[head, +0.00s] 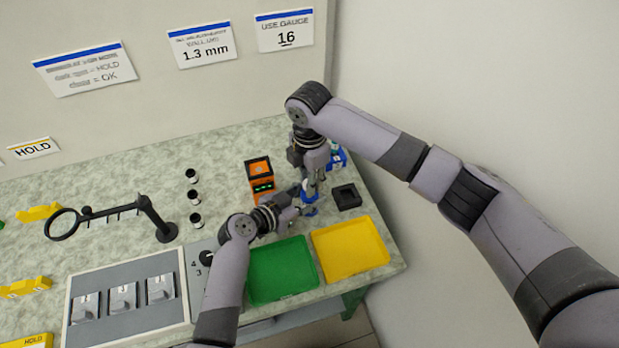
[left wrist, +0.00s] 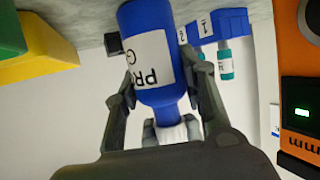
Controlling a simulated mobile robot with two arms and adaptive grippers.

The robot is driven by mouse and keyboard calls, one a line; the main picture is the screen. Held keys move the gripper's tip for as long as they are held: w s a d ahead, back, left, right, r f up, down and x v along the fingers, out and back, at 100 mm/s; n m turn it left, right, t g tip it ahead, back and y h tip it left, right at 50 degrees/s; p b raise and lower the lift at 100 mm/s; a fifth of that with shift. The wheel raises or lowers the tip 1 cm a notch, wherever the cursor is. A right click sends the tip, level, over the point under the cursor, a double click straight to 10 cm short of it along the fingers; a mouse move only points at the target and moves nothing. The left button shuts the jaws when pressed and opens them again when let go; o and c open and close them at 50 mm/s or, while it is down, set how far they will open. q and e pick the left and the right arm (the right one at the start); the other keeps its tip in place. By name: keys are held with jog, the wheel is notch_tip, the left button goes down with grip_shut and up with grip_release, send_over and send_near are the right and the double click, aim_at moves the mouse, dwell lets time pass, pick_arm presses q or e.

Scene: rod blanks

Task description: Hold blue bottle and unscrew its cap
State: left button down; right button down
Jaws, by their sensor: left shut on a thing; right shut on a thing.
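The blue bottle (head: 309,194) is near the right end of the bench, partly hidden by my grippers. In the left wrist view the bottle (left wrist: 153,52) appears upside down, with a white label and its narrow neck toward the bottom. A white cap (left wrist: 166,133) shows at the neck, partly hidden. My left gripper (left wrist: 160,75) is shut on the bottle, one finger on each side. My right gripper (head: 314,178) comes down from above at the bottle's top and is shut on the cap; its fingertips are hard to make out.
An orange device (head: 260,178) with a green display stands left of the bottle. A blue rack (head: 338,157) is behind, a black square holder (head: 346,197) to the right. Green (head: 282,271) and yellow (head: 350,249) trays lie in front. A magnifier (head: 148,212) stands farther left.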

jog(key=c, duration=1.3)
grip_release()
